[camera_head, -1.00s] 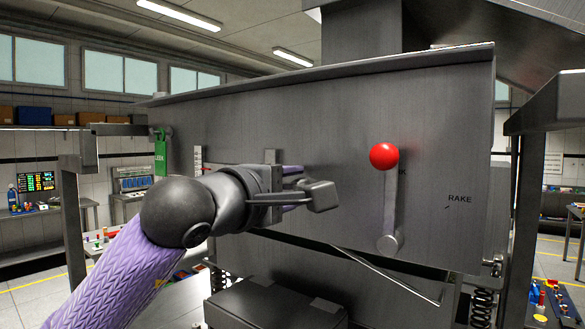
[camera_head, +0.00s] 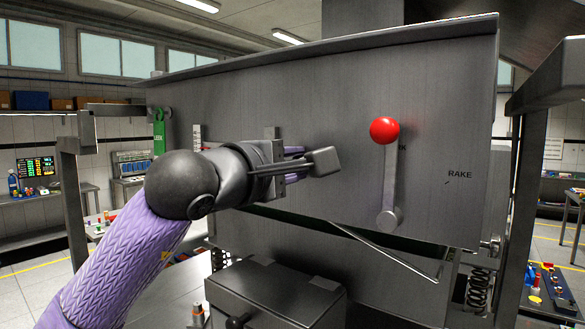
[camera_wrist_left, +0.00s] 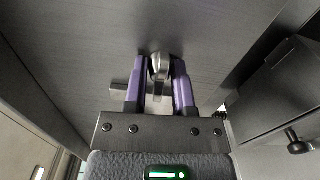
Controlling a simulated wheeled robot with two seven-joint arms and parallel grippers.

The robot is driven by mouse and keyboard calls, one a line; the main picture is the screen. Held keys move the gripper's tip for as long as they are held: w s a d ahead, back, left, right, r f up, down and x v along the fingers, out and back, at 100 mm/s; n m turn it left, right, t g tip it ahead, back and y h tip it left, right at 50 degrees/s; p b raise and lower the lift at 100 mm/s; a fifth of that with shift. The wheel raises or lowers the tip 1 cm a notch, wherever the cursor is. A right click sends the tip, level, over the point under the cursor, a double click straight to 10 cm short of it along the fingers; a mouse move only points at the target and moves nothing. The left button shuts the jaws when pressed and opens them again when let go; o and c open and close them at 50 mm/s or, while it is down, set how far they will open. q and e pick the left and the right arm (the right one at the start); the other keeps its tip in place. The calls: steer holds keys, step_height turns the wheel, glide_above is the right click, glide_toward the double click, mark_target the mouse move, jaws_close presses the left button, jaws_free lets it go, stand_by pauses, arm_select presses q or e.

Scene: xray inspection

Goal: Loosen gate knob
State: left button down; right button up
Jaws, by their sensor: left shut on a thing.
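My left gripper (camera_head: 310,160) reaches in from the left against the front of the big grey metal hopper panel (camera_head: 340,90). In the left wrist view, the two purple-padded fingers (camera_wrist_left: 162,84) are closed around a small shiny metal knob (camera_wrist_left: 159,67) on the panel, which I take to be the gate knob. A flat grey bar (camera_wrist_left: 122,91) sits beside it at the left. In the head view the knob is hidden behind the gripper. My right gripper is in neither view.
A lever with a red ball (camera_head: 384,130) stands right of my left gripper, by the "RAKE" label. A green tag (camera_head: 159,133) hangs at the panel's left. A grey box (camera_head: 275,290) with a black knob (camera_wrist_left: 298,145) stands below. A thin rod (camera_head: 385,250) slants under the panel.

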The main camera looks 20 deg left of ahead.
arm_select(q)
steer(key=n+b, duration=0.3)
steer(key=n, duration=0.1)
steer(key=shift+f, duration=0.25)
steer(key=n+b, duration=0.3)
steer(key=n, duration=0.3)
steer(key=shift+n+b, duration=0.3)
steer(key=n+b, duration=0.2)
steer(key=n, duration=0.4)
steer(key=shift+b, duration=0.3)
steer(key=n+b, duration=0.2)
steer(key=n, duration=0.4)
steer(key=shift+r, duration=0.15)
steer(key=shift+n, duration=0.3)
steer(key=c, duration=0.7)
jaws_free()
